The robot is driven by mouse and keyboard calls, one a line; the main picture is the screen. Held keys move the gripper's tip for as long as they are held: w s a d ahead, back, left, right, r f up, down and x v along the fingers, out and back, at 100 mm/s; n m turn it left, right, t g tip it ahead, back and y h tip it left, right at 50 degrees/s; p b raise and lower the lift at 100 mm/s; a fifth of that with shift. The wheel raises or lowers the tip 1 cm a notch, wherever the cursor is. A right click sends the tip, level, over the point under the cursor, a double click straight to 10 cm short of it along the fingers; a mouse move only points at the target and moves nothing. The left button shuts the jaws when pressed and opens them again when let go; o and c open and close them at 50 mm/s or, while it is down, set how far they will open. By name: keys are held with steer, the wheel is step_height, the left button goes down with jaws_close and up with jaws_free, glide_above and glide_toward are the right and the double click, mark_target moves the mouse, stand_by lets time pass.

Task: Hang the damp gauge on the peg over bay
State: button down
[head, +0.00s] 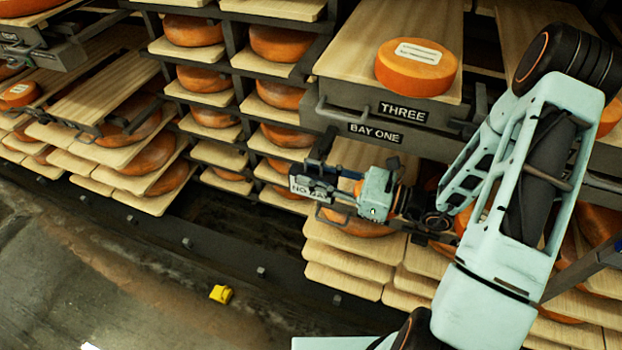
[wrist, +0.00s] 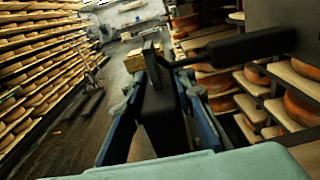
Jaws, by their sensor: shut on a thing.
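My gripper (head: 326,182) is in front of the shelf labelled BAY ONE, below and left of that label. In the wrist view its blue fingers (wrist: 160,98) are shut on a dark, narrow body (wrist: 165,122), which looks like the damp gauge. A thin dark loop or hook rises at its top. A thick black bar (wrist: 245,46) extends to the right near that top; I cannot tell whether it is the peg or touches the hook. In the head view the gauge is hard to tell from the dark fingers. Its face is not visible.
A cheese wheel (head: 417,66) sits on the board above the THREE label (head: 403,111). Racks of cheese surround the bay. A yellow object (head: 221,294) lies on the otherwise open floor.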

steer(key=shift+w+d, duration=0.25)
steer(key=shift+w, duration=0.5)
steer(key=shift+w+d+f+b, duration=0.25)
steer(key=shift+w+f+b, duration=0.4)
steer(key=shift+w, duration=0.1)
steer(key=c, duration=1.5)
jaws_free()
steer(key=shift+c, duration=0.2)
